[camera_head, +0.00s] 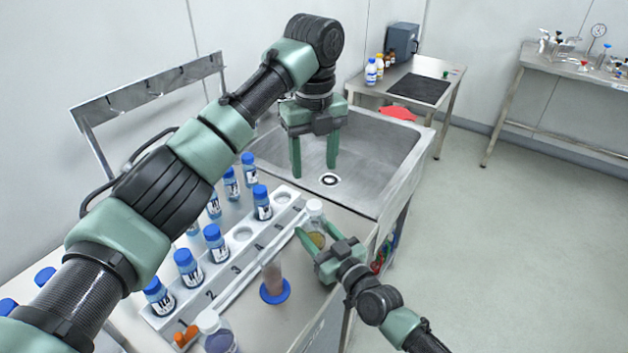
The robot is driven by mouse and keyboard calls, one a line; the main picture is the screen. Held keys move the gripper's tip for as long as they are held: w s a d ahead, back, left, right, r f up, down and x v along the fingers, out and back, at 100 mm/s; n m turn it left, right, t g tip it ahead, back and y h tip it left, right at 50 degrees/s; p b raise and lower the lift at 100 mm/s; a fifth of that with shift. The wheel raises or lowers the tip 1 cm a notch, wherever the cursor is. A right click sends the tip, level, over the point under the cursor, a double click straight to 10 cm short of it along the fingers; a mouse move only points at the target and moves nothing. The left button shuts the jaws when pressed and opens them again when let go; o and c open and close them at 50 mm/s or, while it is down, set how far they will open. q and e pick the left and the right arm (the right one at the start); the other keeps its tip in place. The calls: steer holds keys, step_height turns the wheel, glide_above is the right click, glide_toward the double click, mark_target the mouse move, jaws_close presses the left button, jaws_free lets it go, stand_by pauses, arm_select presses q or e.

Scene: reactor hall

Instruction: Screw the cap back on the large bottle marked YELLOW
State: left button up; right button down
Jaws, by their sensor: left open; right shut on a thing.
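My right gripper (312,243) is shut on a small clear bottle (316,224) with yellowish contents, beside the numbered end of the rack. The bottle's top is pale; I cannot tell whether that is a cap or a bare neck. My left gripper (314,172) is open and empty, fingers pointing down over the sink, above and behind the held bottle. No marking YELLOW is readable on any bottle. Another white-topped bottle (220,341) with purplish contents stands at the near edge. A loose cap for the yellow bottle cannot be made out.
A white numbered rack (223,268) holds several blue-capped bottles, with more behind it. A cylinder on a blue base (275,290) stands in front. A side table has a black mat (419,89).

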mark_target(321, 238)
stand_by(0.3)
steer(key=c, duration=0.6)
jaws_free()
steer(key=v, duration=0.7)
steer(key=shift+s+d+b, duration=0.25)
steer(key=shift+s+b, duration=0.05)
steer(key=shift+s, duration=0.05)
